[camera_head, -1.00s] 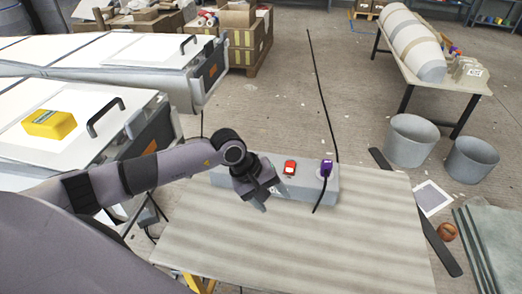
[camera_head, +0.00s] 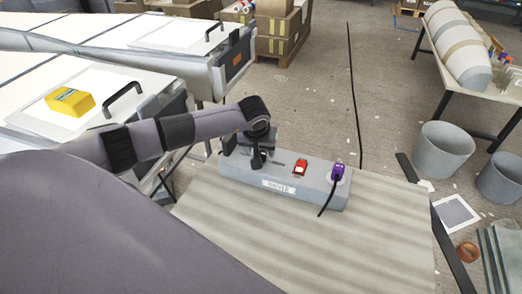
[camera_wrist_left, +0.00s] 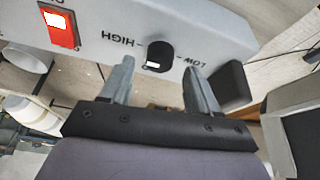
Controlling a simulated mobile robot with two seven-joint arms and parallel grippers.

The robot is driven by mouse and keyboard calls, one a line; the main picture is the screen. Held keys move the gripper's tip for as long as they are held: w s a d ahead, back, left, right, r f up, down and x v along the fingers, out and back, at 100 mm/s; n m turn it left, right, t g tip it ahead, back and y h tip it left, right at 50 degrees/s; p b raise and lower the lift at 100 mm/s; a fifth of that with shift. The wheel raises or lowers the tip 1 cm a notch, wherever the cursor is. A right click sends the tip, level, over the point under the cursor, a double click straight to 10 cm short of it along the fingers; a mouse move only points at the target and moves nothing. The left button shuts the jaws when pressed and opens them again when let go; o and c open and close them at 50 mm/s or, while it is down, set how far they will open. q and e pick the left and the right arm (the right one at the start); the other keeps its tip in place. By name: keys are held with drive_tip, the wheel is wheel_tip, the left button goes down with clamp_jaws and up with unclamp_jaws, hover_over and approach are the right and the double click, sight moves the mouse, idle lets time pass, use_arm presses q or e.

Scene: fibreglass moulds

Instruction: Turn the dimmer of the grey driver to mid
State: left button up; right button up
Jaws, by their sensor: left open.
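The grey driver (camera_head: 312,189) is a long grey box with a label on its front, lying on the pale tabletop. Its black dimmer knob (camera_wrist_left: 160,52) shows in the left wrist view, between the words HIGH and LOW, which appear upside down. A white mark sits on the knob's lower left edge in that view. My left gripper (camera_head: 257,163) is at the driver's left end; in the left wrist view its fingers (camera_wrist_left: 158,68) are open, one on each side of the knob. I cannot tell whether they touch it. My right gripper is not in view.
A red switch (camera_head: 300,167) and a purple plug (camera_head: 338,172) with a black cable are on the driver's top. The table (camera_head: 370,235) is bare in front. Grey buckets (camera_head: 445,147) stand on the floor at right. A yellow case (camera_head: 70,101) lies on the white unit at left.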

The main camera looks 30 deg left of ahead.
use_arm(q)
drive_tip(key=shift+x, duration=1.1)
drive_tip(key=shift+c, duration=0.2)
drive_tip(key=c, duration=1)
